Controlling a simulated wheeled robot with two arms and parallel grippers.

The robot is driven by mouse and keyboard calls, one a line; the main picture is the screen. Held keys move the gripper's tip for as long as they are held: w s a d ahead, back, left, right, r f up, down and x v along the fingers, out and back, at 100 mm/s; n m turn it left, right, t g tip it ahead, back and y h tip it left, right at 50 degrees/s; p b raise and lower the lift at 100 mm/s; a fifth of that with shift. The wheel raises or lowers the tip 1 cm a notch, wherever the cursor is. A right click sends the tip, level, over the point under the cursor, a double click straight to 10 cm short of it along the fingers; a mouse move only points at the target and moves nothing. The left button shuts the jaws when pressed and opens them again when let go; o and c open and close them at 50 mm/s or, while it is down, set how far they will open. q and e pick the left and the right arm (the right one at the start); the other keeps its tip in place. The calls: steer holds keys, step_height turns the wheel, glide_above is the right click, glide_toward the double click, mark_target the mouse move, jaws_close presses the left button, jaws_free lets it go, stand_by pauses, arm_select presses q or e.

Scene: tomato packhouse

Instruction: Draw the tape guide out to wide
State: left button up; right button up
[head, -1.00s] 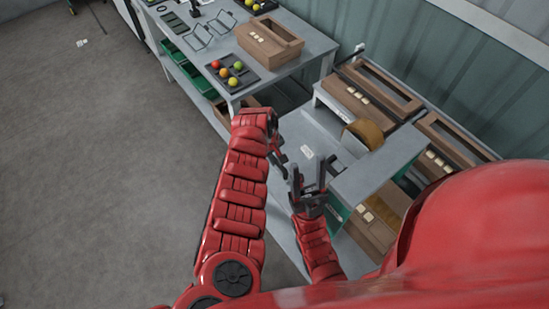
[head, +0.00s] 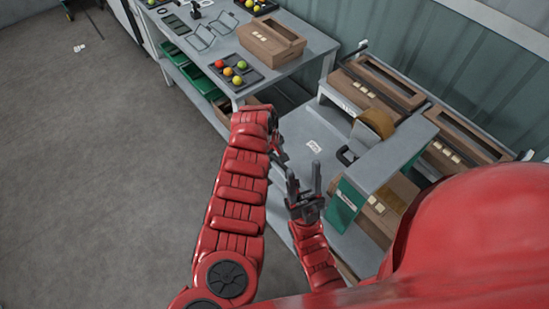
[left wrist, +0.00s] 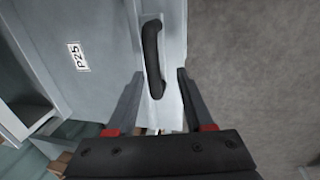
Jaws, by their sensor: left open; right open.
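In the left wrist view a black bar handle (left wrist: 153,58) stands on the pale edge of a grey panel marked P25 (left wrist: 78,57). My left gripper (left wrist: 160,76) is open, with one finger on each side of the handle's line; I cannot tell whether they touch it. In the head view the left gripper (head: 279,155) is partly hidden by its arm, over the grey bench's left edge. My right gripper (head: 304,182) is open and empty, fingers up. A brown tape roll (head: 378,122) sits behind a grey raised plate (head: 390,155). I cannot tell which part is the tape guide.
The grey bench (head: 300,127) carries a white label (head: 314,147). A green panel (head: 346,204) hangs below the raised plate. Brown boxes (head: 352,91) stand along the wall. A table (head: 309,38) behind holds a tomato tray (head: 252,82). Open floor (head: 110,170) lies left.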

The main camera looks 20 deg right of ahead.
arm_select(q)
steer(key=shift+d+r, duration=0.2)
steer(key=shift+r, duration=0.1)
steer(key=a+r+b, duration=0.2)
steer(key=r, duration=0.6)
steer(key=s+a+r+b, duration=0.1)
steer(key=r+b, duration=0.1)
steer(key=r, duration=0.6)
steer(key=shift+a+r+b, duration=0.25)
steer(key=shift+a+b, duration=0.05)
steer(key=shift+a, duration=0.05)
